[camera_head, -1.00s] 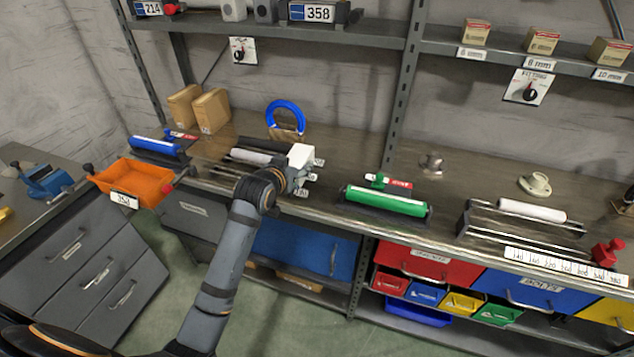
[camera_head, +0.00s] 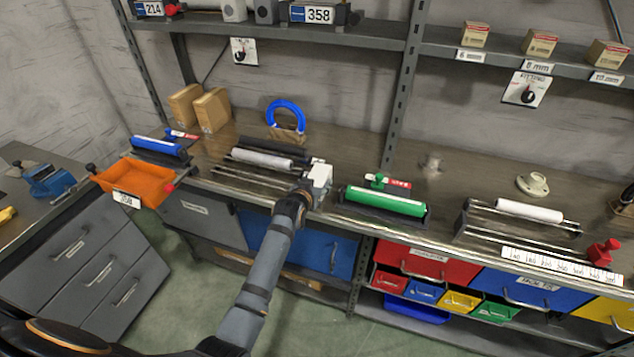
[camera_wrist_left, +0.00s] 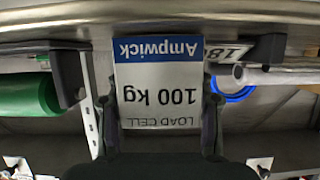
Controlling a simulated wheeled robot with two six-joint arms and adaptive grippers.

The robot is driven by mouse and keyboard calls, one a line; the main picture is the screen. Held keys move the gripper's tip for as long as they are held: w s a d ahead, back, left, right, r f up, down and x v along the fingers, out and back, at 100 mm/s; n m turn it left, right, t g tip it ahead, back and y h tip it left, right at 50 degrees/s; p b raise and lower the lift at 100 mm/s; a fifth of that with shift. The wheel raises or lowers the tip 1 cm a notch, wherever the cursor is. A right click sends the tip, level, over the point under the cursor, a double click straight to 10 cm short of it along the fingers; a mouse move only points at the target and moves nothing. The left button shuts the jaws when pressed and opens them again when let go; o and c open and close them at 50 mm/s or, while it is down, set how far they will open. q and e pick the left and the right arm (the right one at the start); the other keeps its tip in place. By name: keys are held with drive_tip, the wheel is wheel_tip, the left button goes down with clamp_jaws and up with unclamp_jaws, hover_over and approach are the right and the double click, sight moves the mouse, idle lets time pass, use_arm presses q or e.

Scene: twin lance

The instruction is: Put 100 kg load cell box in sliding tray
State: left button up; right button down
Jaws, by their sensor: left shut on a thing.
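The 100 kg load cell box (camera_head: 320,174) is white with a blue "Ampwick" band. It is in my left gripper (camera_head: 305,189), above the front edge of the long workbench. In the left wrist view the box (camera_wrist_left: 158,88) appears upside down, its "100 kg" label facing the camera, between the two dark fingers of the left gripper (camera_wrist_left: 160,125). An orange tray (camera_head: 133,184) with a white number label sits at the left, well away from the box; it looks empty. My right gripper is not in view.
A grey roller on rails (camera_head: 262,158) lies just left of the box, and a green roller (camera_head: 386,201) to its right. A blue ring (camera_head: 286,112) stands behind. A white roller (camera_head: 530,210) lies further right. Drawers and bins fill the space below the bench.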

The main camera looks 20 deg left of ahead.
use_arm(q)
drive_tip(key=o, duration=1.6)
drive_tip(key=shift+f, duration=0.1)
drive_tip(key=shift+c, duration=0.2)
drive_tip(key=v, duration=1.2)
drive_tip(key=shift+r, duration=0.2)
drive_tip(key=shift+f, duration=0.1)
